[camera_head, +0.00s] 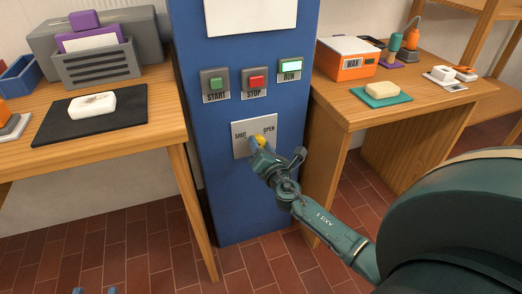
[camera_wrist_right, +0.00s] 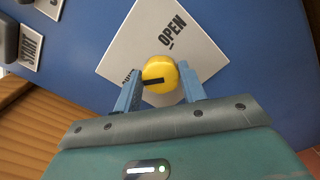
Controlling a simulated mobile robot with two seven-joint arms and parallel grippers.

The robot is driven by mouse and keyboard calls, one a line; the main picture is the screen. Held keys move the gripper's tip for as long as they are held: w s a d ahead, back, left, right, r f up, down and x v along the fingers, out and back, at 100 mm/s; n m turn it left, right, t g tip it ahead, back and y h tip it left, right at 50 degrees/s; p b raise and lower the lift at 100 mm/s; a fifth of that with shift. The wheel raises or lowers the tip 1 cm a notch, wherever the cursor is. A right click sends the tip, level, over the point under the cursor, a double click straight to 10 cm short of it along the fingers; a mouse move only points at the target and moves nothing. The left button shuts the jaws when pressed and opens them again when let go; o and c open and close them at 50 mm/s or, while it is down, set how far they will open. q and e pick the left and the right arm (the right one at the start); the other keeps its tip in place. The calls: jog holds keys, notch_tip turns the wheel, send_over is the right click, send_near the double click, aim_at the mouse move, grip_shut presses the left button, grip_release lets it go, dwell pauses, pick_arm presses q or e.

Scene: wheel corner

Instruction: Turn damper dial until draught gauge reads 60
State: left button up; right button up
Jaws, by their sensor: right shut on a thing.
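The damper dial (camera_head: 260,140) is a yellow knob on a pale plate (camera_head: 240,146) marked SHUT and OPEN, on the front of a blue cabinet. In the right wrist view the yellow dial (camera_wrist_right: 160,72) carries a black mark pointing left in the picture, nearer the SHUT side. My right gripper (camera_wrist_right: 157,88) is shut on the dial, one blue finger on each side. In the head view my right gripper (camera_head: 258,145) partly covers the dial. Only two blue fingertips of my left gripper (camera_head: 95,291) show at the bottom left, apart and empty. No draught gauge is in view.
Above the plate are a green START button (camera_head: 215,84), a red STOP button (camera_head: 255,82) and a lit RUN lamp (camera_head: 290,66). Wooden tables stand on both sides, holding a black mat (camera_head: 60,128) and an orange WAX box (camera_head: 347,60). Brick floor (camera_head: 150,250) shows below.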

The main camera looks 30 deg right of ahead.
jog(key=m+b, duration=0.1)
jog(key=m, duration=0.2)
jog(key=shift+f, duration=0.2)
jog(key=m+b, duration=0.1)
jog(key=m, duration=0.1)
jog(key=shift+m, duration=0.4)
jog(key=m+b, duration=0.1)
jog(key=m, duration=0.3)
pick_arm(q)
jog(key=shift+d+t+h, duration=0.4)
jog(key=shift+d+h, duration=0.05)
jog(key=shift+h, duration=0.05)
pick_arm(e)
jog(key=shift+m, duration=1.6)
jog(key=o, duration=1)
pick_arm(q)
jog(key=shift+s, duration=0.15)
pick_arm(e)
jog(key=shift+s, duration=0.15)
